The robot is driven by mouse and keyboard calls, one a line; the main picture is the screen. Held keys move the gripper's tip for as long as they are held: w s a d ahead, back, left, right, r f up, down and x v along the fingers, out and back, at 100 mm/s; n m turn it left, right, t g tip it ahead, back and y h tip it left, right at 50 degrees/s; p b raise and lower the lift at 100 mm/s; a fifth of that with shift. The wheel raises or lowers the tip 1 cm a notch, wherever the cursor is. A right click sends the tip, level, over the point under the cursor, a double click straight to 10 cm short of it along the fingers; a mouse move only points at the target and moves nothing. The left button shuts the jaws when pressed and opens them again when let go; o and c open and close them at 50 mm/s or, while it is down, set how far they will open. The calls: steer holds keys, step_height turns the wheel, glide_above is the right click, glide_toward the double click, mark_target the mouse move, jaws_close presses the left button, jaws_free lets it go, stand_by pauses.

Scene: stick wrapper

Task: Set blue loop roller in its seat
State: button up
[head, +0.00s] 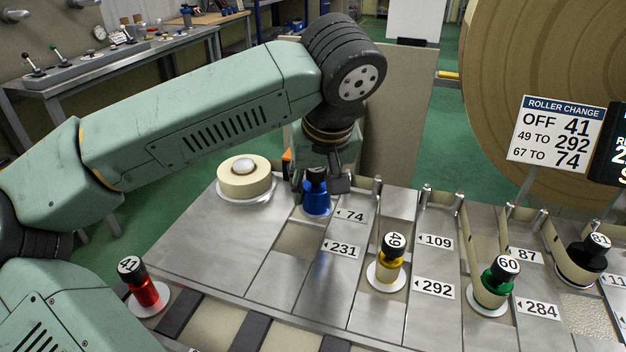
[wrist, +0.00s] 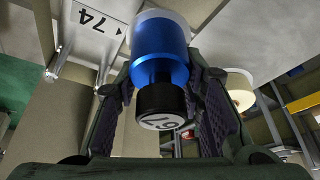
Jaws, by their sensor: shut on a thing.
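The blue loop roller (head: 316,203) stands upright at the left of the label reading 74 (head: 352,216), on the near side of the tape roll. A white rim shows around its bottom. My gripper (head: 318,182) comes down from above and is shut on its black cap. In the wrist view the blue body (wrist: 161,55) and the cap marked 67 (wrist: 162,105) sit between both fingers (wrist: 160,92). The fingers hide part of the cap in the head view. Whether its base rests fully on the surface I cannot tell.
A cream tape roll (head: 244,179) lies close behind left. The yellow roller marked 49 (head: 389,268) stands beside label 292, the green roller marked 60 (head: 493,290) beside 284. The red roller (head: 148,292) stands at the front left. Metal posts (head: 376,188) rise right of my gripper.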

mark_target(312, 185)
steer(key=w, duration=0.3)
steer(key=shift+w, duration=0.15)
steer(key=shift+w+a+f+p, duration=0.15)
steer(key=shift+w+f+p, duration=0.2)
steer(key=shift+w, duration=0.1)
steer(key=shift+f+p, duration=0.3)
steer(key=shift+f, duration=1.3)
steer(key=shift+f, duration=0.1)
steer(key=o, duration=1.2)
steer(key=shift+r, duration=0.2)
steer(key=b+v, duration=0.1)
steer(key=v, duration=1.1)
steer(key=shift+f, duration=0.1)
